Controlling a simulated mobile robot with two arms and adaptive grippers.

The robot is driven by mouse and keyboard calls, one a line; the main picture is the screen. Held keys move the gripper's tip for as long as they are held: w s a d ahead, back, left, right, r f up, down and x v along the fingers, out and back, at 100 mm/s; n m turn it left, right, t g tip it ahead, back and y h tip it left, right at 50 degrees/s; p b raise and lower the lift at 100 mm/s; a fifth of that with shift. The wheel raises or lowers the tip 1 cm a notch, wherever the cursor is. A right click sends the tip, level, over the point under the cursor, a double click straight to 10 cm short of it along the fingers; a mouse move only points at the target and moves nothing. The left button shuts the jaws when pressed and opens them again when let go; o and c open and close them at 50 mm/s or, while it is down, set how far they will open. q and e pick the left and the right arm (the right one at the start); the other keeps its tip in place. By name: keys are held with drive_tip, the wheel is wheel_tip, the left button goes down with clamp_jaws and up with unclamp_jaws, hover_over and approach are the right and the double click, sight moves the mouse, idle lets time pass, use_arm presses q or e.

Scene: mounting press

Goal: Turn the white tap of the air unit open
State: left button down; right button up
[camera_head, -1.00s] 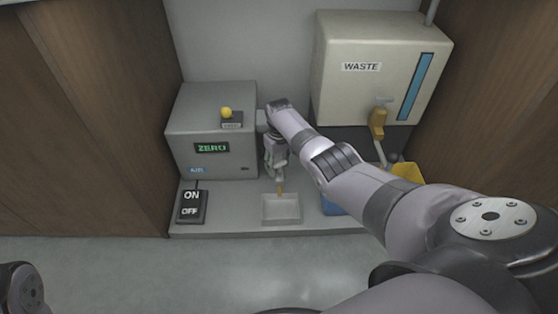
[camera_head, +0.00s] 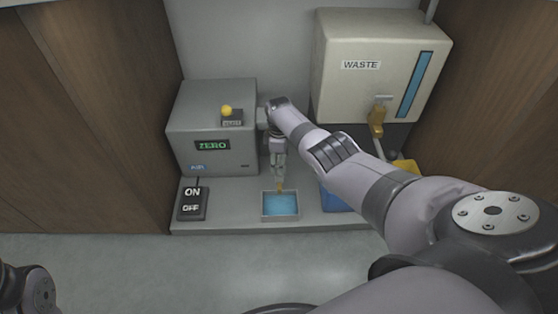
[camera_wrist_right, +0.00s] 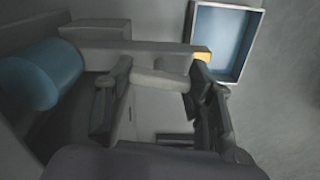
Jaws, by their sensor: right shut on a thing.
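The air unit (camera_head: 188,146) is a grey box with a green ZERO display, at the middle left of the head view. The white tap (camera_wrist_right: 158,79) lies crosswise between the fingers of my right gripper (camera_wrist_right: 160,71) in the right wrist view. The gripper is shut on it. In the head view, my right gripper (camera_head: 278,158) is at the right side of the unit and hides the tap. A grey pipe (camera_wrist_right: 150,48) with a yellow tip (camera_wrist_right: 202,56) runs past the tap. Below the tip is a small tray (camera_head: 265,216), blue inside. My left gripper is not in view.
A black ON/OFF panel (camera_head: 192,204) stands at the front left. A yellow knob (camera_head: 227,111) tops the unit. A cream WASTE tank (camera_head: 375,45) with a yellow-brown tap (camera_head: 377,118) is at the right. A blue container (camera_head: 334,201) is partly behind my right arm.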

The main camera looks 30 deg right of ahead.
drive_tip(key=shift+n, duration=1)
drive_tip(key=o, duration=1.2)
drive_tip(key=shift+c, duration=0.2)
drive_tip(key=shift+r, duration=0.15)
wheel_tip(320, 180, up, 12)
